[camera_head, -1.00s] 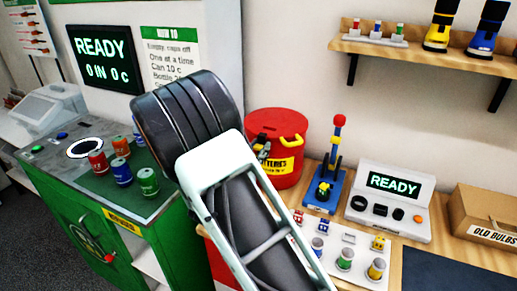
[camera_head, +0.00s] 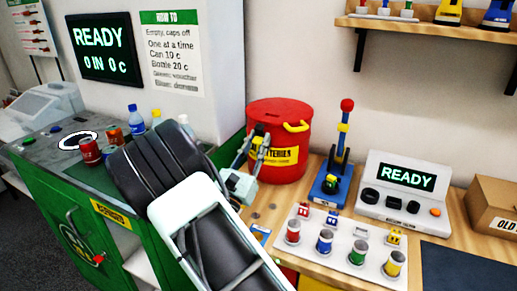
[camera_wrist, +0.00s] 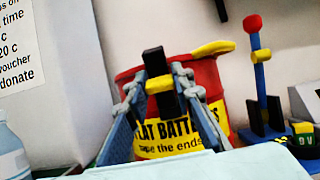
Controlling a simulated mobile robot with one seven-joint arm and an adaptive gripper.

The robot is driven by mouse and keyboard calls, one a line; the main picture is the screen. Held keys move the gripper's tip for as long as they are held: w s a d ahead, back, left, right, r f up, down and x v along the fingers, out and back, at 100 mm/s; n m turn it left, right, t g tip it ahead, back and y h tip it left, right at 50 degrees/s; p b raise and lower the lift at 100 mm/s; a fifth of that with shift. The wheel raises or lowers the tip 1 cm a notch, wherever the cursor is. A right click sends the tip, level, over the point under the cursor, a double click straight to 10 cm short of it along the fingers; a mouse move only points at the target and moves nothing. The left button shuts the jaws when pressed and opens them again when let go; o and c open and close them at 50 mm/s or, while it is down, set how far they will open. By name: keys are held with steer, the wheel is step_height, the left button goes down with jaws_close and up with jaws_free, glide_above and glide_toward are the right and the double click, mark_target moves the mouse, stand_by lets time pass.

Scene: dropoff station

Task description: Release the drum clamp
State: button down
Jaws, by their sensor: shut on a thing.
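The red drum (camera_head: 293,108) stands on the wooden bench, with a yellow batteries label (camera_head: 285,156) on its front. It also shows in the wrist view (camera_wrist: 208,78). A yellow handle (camera_head: 297,126) sticks out at its upper right. In the wrist view, a black upright piece with a yellow band, apparently the clamp lever (camera_wrist: 158,68), stands in front of the drum. My gripper (camera_head: 260,138) is at the drum's front left. Its fingers (camera_wrist: 160,88) are shut on this piece in the wrist view. The fingertips partly hide the label, and the clamp's joint cannot be made out.
A blue stand with a red-knobbed lever (camera_head: 343,140) is right of the drum. Beyond it are a READY console (camera_head: 398,190) and a cardboard box (camera_head: 490,212). A white tray (camera_head: 325,262) with several small cylinders lies in front. Cans and bottles (camera_head: 137,120) stand on the green machine.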

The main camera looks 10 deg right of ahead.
steer(key=shift+f, duration=0.15)
stand_by(0.4)
steer(key=c, duration=1.6)
jaws_free()
steer(key=shift+s+a, duration=0.1)
steer(key=v, duration=1.2)
steer(key=shift+f, duration=0.3)
